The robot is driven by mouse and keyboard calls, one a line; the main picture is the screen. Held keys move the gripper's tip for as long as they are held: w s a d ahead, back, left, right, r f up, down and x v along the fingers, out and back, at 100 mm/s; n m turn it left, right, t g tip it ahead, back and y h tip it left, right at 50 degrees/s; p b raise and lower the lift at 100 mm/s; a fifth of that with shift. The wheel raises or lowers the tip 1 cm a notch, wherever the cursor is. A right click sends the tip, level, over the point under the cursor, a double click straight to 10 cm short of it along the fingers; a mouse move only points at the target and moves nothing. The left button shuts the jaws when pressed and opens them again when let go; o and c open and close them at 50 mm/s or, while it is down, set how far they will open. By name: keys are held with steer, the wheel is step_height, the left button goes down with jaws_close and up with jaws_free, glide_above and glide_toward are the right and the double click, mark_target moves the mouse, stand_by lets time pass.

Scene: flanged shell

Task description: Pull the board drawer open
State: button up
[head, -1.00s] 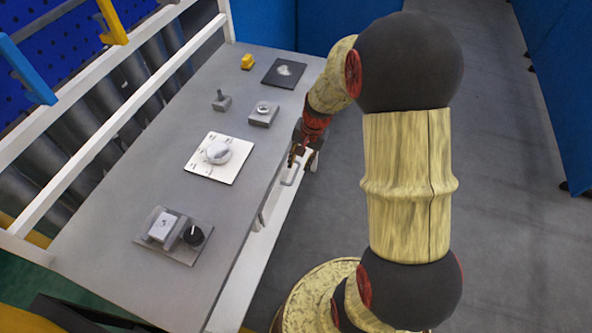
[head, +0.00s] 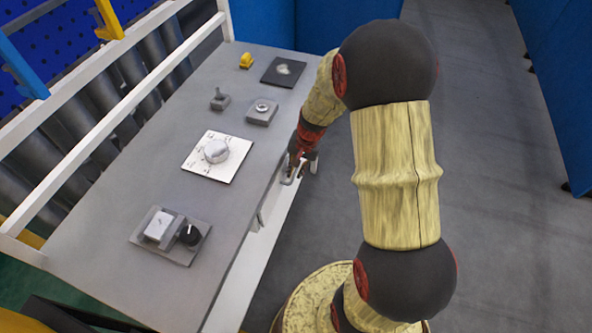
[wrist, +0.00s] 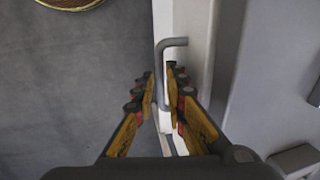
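The drawer's pale front (head: 262,250) runs along the right side of the table, below its top. A grey bar handle (head: 288,178) sticks out from it; in the wrist view the handle (wrist: 170,42) shows as a bent bar beside the white drawer face (wrist: 195,45). My gripper (head: 302,163) is at the handle. In the wrist view its two fingers (wrist: 160,88) stand apart, one on each side of the bar. The right finger lies between the bar and the white face. Whether either finger touches the bar is unclear. The drawer looks shut.
The grey tabletop (head: 150,205) carries a white dial plate (head: 217,157), a switch-and-knob panel (head: 171,234), a small lever block (head: 219,100), a button box (head: 262,112), a dark plate (head: 284,71) and a yellow piece (head: 246,61). Clear grey floor (head: 480,200) lies to the right.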

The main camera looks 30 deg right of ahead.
jaws_close()
stand_by(0.4)
steer(key=shift+s, duration=0.1)
steer(key=s+d, duration=1.4)
steer(key=s, duration=0.5)
steer(key=shift+d, duration=0.35)
steer(key=shift+o, duration=2.3)
jaws_free()
steer(key=shift+d, duration=0.1)
step_height(320, 180, up, 12)
steer(key=s+d, duration=0.1)
steer(key=shift+s+d+f, duration=0.15)
steer(key=shift+s+d, duration=0.05)
steer(key=shift+s, duration=0.2)
